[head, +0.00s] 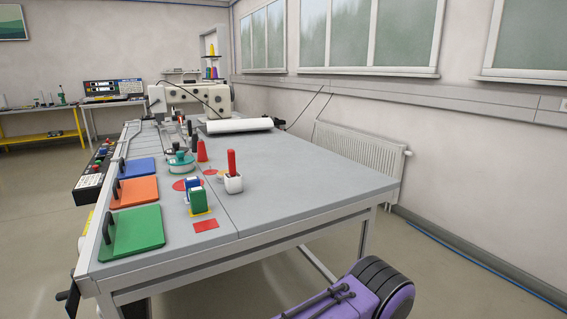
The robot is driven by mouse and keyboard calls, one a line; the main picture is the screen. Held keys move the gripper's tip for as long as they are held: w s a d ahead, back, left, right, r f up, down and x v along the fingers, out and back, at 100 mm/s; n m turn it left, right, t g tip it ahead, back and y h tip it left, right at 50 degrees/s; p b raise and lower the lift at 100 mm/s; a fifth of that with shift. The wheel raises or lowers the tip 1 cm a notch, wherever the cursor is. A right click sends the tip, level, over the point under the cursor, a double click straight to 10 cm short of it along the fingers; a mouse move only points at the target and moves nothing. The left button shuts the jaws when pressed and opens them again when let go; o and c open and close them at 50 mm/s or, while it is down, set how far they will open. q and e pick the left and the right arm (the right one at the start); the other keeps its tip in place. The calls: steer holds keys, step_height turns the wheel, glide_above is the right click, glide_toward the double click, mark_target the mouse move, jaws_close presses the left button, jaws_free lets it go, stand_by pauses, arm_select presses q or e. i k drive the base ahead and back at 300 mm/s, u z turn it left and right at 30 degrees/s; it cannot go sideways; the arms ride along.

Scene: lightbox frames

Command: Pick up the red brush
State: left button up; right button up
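A red upright piece (232,163), which looks like the red brush, stands in a small white cup (233,184) on the grey table (290,190). Its lower end is hidden inside the cup. A second red upright piece (202,151), cone-like, stands farther back; it is too small to tell exactly what it is. A purple and black part at the bottom right looks like part of my own right arm. No gripper fingers can be made out, and nothing of mine touches the cup or the red piece.
Green (137,230), orange (135,192) and blue (137,168) panels with dark handles line the table's left side. A green block (198,202) and a blue block (192,184) stand left of the cup. A white roll (239,125) lies behind. The table's right side is clear.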

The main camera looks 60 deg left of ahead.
mark_target(232, 165)
steer(key=i, duration=1.55)
steer(key=u, duration=1.9)
